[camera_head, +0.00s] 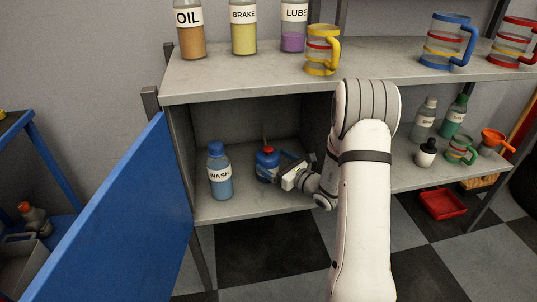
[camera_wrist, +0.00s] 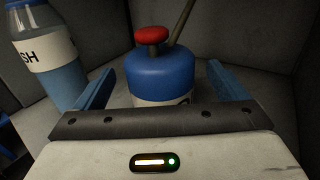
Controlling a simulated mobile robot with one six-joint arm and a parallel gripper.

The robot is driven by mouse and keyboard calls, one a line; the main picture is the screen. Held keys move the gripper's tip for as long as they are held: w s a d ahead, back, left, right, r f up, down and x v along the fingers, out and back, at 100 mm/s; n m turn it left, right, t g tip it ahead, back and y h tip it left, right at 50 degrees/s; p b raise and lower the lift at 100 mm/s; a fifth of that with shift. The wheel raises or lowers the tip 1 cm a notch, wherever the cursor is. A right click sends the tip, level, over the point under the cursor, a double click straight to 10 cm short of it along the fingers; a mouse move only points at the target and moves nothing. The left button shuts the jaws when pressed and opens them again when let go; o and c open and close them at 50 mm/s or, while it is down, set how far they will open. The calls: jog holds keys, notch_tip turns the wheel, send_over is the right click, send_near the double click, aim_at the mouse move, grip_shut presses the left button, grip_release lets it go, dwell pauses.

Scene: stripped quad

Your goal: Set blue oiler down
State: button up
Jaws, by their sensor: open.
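The blue oiler (camera_head: 266,163) stands upright on the floor of the open cabinet compartment. It has a red cap and a thin spout. In the wrist view the oiler (camera_wrist: 152,76) is straight ahead, between the two blue fingers of my gripper (camera_wrist: 161,88). The fingers are spread, with a visible gap on each side of the oiler. In the head view my gripper (camera_head: 283,173) reaches in from the right, close beside the oiler. The lower part of the oiler is hidden behind the gripper body in the wrist view.
A WASH bottle (camera_head: 220,172) stands left of the oiler and also shows in the wrist view (camera_wrist: 52,60). The blue door (camera_head: 128,215) hangs open at left. The shelf above (camera_head: 200,84) carries bottles and mugs. Compartment walls close in behind.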

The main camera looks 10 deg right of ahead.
jog(key=p+v, duration=0.1)
jog(key=v, duration=0.6)
jog(key=s+a+r+n+g+y, duration=0.45)
jog(key=s+a+n+g, duration=0.3)
jog(key=a, duration=0.25)
jog(key=s+a+r+n+g+h, duration=0.2)
jog(key=s+a+n+g, duration=0.15)
jog(key=s+n, duration=0.2)
jog(key=s+a+r+n+g+h, duration=0.1)
jog(key=s+a+n+g+h, duration=0.1)
jog(key=s+n+g, duration=0.3)
jog(key=s+d+r+n+t+h, duration=0.2)
jog(key=s+d+r+n+h, duration=0.1)
jog(key=s+d+n+h, duration=0.6)
jog(key=shift+s+d+n+h, duration=0.45)
jog(key=shift+n+h, duration=0.3)
jog(key=shift+n, duration=0.35)
jog(key=shift+a+p, duration=0.1)
jog(key=shift+p, duration=0.2)
